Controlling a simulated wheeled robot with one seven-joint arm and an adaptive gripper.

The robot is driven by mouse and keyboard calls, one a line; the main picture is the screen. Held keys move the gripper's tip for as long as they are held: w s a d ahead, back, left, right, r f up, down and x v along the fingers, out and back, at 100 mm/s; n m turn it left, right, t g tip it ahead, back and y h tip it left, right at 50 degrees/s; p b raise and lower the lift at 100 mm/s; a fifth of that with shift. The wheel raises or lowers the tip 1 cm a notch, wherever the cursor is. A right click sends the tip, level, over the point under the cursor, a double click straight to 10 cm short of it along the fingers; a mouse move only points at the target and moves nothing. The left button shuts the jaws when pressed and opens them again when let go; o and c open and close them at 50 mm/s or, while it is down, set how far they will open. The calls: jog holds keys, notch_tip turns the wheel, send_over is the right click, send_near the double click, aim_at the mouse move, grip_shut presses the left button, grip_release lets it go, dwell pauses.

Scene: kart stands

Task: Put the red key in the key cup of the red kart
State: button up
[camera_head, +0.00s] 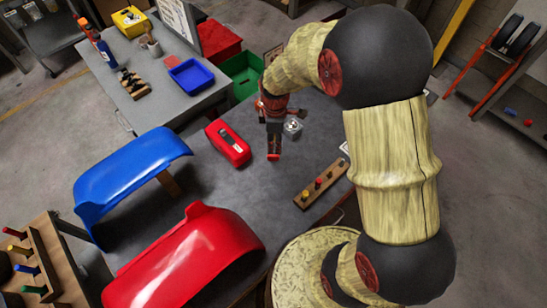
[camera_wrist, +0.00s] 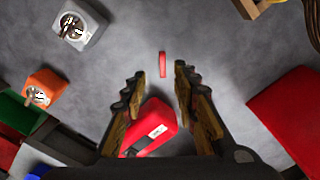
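A small red piece, which looks like the red key (camera_wrist: 162,64), shows between the fingertips in the wrist view, with a gap on both sides. I cannot tell its height above the table. My gripper (camera_wrist: 160,72) is open and points down; in the head view it hangs over the table (camera_head: 273,150), right of a red box. A red patch shows at its tips there, too small to tell apart. The red kart body (camera_head: 190,262) stands at the near left; it also shows at the right of the wrist view (camera_wrist: 288,115). I cannot make out its key cup.
A red box with a label (camera_head: 228,143) lies left of my gripper. A grey block (camera_head: 292,127) stands to its right. An orange block (camera_wrist: 45,88) shows in the wrist view.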

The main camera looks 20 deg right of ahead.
aim_at(273, 159)
jog(key=f, duration=0.2)
jog(key=f+b, duration=0.1)
jog(key=f, duration=0.1)
jog(key=f+b, duration=0.1)
jog(key=f, duration=0.1)
jog(key=shift+s+a+f, duration=0.1)
jog(key=shift+a+f, duration=0.2)
jog(key=shift+f, duration=0.1)
jog(key=shift+c, duration=0.8)
grip_shut()
